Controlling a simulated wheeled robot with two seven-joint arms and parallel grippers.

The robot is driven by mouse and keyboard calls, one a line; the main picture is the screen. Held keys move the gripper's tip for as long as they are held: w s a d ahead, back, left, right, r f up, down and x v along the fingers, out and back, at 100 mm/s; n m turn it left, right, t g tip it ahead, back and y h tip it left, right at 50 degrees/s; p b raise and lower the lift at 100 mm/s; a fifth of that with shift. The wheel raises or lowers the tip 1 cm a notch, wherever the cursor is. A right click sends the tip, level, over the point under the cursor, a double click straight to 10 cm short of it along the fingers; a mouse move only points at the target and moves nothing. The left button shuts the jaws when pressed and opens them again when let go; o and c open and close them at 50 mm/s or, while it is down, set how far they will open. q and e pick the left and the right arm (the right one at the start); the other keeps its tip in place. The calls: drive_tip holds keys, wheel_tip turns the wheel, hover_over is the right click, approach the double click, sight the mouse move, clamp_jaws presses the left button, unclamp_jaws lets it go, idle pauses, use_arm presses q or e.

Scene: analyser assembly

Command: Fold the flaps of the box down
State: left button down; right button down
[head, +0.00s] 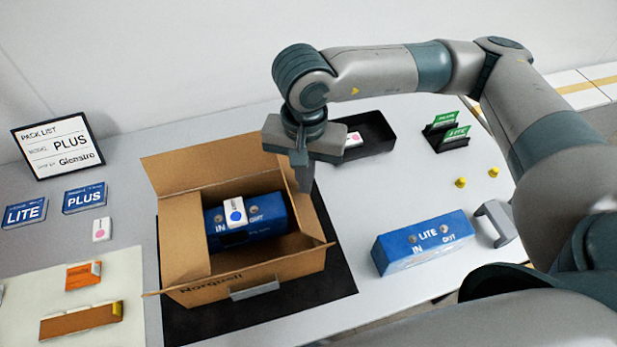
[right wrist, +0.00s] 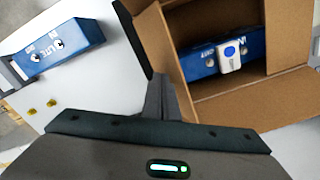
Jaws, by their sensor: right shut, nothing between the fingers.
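The open cardboard box (head: 245,293) stands on a black mat. Its back flap (head: 210,162) stands up and leans outward; it shows in the right wrist view (right wrist: 243,102) as a broad panel. The left flap (head: 183,240) slants into the opening. A narrow front edge or flap sticks out at the front. My right gripper (head: 304,185) is shut and empty, fingers pointing down by the box's back right corner. It shows in the right wrist view (right wrist: 160,100) beside the box. My left gripper is out of view.
A blue LITE unit (head: 422,243) lies right of the mat (head: 335,277), near a grey bracket (head: 495,222). A black tray (head: 372,134) and a green card holder (head: 447,132) stand behind. Blue cards, a pack list sign (head: 58,146) and a light board (head: 40,286) are left.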

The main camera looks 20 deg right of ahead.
drive_tip(key=shift+w+a+f+b, duration=0.1)
drive_tip(key=shift+a+f+b, duration=0.15)
drive_tip(key=shift+a+b, duration=0.2)
drive_tip(key=shift+a+f+b, duration=0.2)
drive_tip(key=shift+a+b, duration=0.1)
drive_tip(key=shift+a, duration=0.65)
drive_tip(key=a+f+b, duration=0.2)
drive_tip(key=b, duration=0.1)
drive_tip(key=shift+w+a, duration=0.1)
drive_tip(key=shift+r, duration=0.1)
